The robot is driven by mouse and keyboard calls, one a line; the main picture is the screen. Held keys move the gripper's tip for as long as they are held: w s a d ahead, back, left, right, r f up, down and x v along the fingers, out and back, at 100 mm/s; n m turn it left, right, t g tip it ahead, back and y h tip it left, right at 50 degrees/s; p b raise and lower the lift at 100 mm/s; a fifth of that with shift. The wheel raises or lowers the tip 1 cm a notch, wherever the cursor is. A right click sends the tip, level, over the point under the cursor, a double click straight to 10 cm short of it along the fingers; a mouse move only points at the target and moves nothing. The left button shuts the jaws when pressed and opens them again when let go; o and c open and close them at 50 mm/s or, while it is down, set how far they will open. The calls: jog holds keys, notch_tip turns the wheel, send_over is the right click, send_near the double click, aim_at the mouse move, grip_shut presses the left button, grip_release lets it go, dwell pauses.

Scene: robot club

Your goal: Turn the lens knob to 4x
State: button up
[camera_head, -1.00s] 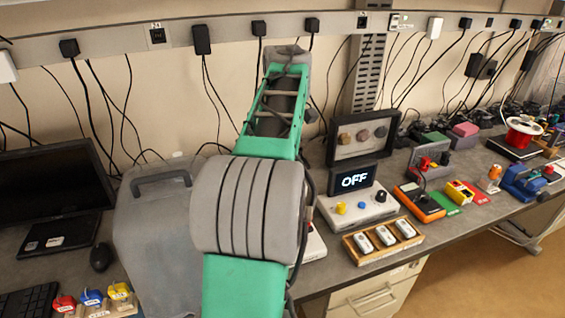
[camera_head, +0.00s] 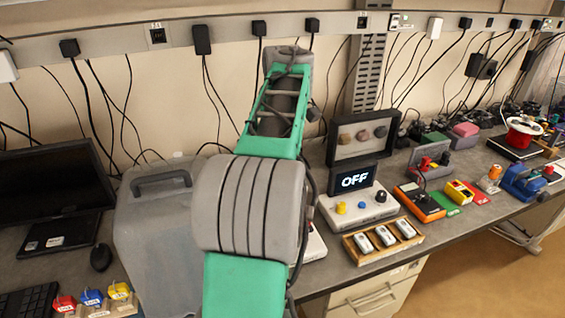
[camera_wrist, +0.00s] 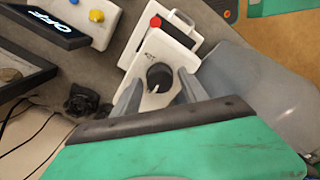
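In the wrist view, a black round knob (camera_wrist: 160,77) with a white pointer mark sits on a white panel (camera_wrist: 145,50). A small dark label is printed near the knob, too small to read for certain. My gripper (camera_wrist: 158,80) is open, its two grey fingers on either side of the knob. I cannot tell whether the fingers touch it. In the head view, my green and grey arm hides the gripper and the knob. A sliver of a white unit (camera_head: 315,246) shows just right of my arm.
A display reading OFF (camera_head: 355,180) stands on a white control box (camera_head: 340,218) with yellow and black knobs. A wooden tray (camera_head: 366,257) of several small devices lies in front. A grey case (camera_head: 150,240) stands left of my arm. A red button (camera_wrist: 155,21) is near the white panel.

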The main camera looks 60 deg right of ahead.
jog(key=shift+o, duration=0.4)
notch_tip(320, 180, up, 8)
jog(key=p, duration=0.7)
jog(key=shift+f, duration=0.1)
